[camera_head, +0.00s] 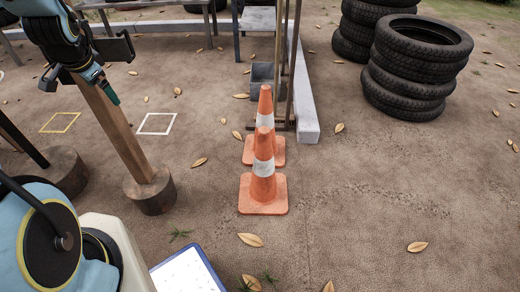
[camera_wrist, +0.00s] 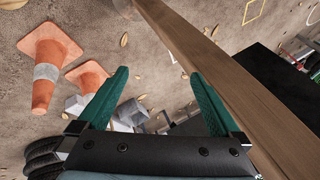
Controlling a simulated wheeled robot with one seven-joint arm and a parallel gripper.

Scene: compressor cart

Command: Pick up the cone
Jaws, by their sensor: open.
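Two orange cones with white bands stand on the dirt ground. In the head view, the nearer cone (camera_head: 264,190) overlaps the farther cone (camera_head: 265,112) behind it. My gripper (camera_head: 112,98) is up at the left, beside a leaning wooden post, well apart from both cones. In the wrist view, my gripper (camera_wrist: 166,88) has its two green fingers spread with nothing held between them. The larger cone (camera_wrist: 46,70) and the smaller cone (camera_wrist: 88,78) show at the left there, outside the fingers.
A wooden post (camera_head: 125,140) on a round base stands close to my gripper; it also crosses the wrist view (camera_wrist: 215,65). Stacked tyres (camera_head: 408,70) stand at the back right. A pale beam (camera_head: 303,105) lies behind the cones. The ground right of the cones is clear except leaves.

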